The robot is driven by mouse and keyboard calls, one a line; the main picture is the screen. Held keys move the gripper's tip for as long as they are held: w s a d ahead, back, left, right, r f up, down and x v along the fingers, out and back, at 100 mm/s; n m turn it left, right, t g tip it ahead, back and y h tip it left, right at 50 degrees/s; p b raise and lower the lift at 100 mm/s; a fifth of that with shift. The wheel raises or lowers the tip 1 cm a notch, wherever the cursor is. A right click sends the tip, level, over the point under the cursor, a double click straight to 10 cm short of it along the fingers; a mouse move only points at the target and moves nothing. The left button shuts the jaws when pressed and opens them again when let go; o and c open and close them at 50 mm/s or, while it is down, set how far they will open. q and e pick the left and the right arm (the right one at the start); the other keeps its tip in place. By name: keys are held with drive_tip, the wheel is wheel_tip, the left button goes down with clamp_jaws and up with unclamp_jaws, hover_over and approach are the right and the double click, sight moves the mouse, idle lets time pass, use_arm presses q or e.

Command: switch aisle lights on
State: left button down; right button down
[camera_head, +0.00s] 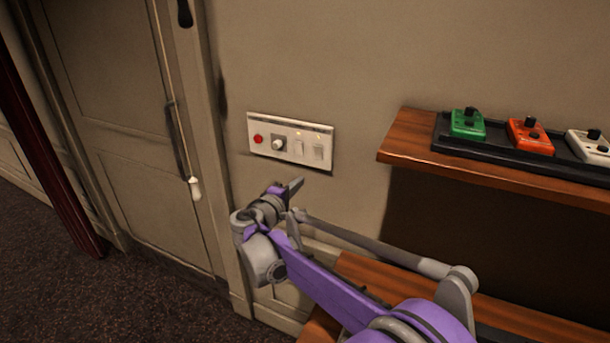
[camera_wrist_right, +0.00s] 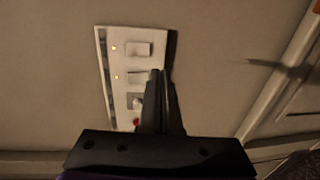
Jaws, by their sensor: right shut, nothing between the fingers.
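A cream switch plate (camera_head: 290,140) is fixed on the wall beside the door. It carries a red button (camera_head: 258,139), a grey round knob (camera_head: 279,144) and two white rocker switches, one in the middle right (camera_head: 298,148) and one at the right end (camera_head: 318,152). The plate (camera_wrist_right: 104,62) shows turned on its side in the right wrist view, with small glowing orange dots beside both rockers. No label for the aisle lights is readable. My right gripper (camera_head: 297,184) is shut and empty, just below the plate; its fingers (camera_wrist_right: 160,72) partly cover the knob. My left gripper is out of view.
A wooden shelf (camera_head: 400,135) at right holds a black tray with green (camera_head: 467,124), orange (camera_head: 530,137) and white pedals. A lower wooden surface lies beneath my right arm. A cord with a white pull (camera_head: 195,188) hangs by the door at left.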

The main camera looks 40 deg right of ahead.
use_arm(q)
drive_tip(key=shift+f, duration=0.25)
use_arm(e)
drive_tip(key=v, duration=0.3)
drive_tip(key=shift+s+a+f, duration=0.1)
drive_tip(key=shift+a+f, duration=0.1)
drive_tip(key=shift+f, duration=0.2)
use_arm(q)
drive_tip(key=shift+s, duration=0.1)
use_arm(e)
drive_tip(key=s+a+f+m+g+y, duration=0.1)
drive_tip(key=s+a+f+m+y, duration=0.1)
drive_tip(key=s+a+f+y, duration=0.5)
drive_tip(key=s+a+f+m+g+y, duration=0.1)
drive_tip(key=s+a+f+m+y, duration=0.2)
drive_tip(key=s+a+f+y, duration=0.4)
drive_tip(key=s+a+f, duration=0.3)
drive_tip(key=s, duration=0.4)
drive_tip(key=s+a+f, duration=0.3)
drive_tip(key=s+a, duration=0.1)
drive_tip(key=s, duration=0.2)
drive_tip(key=shift+s+y, duration=0.4)
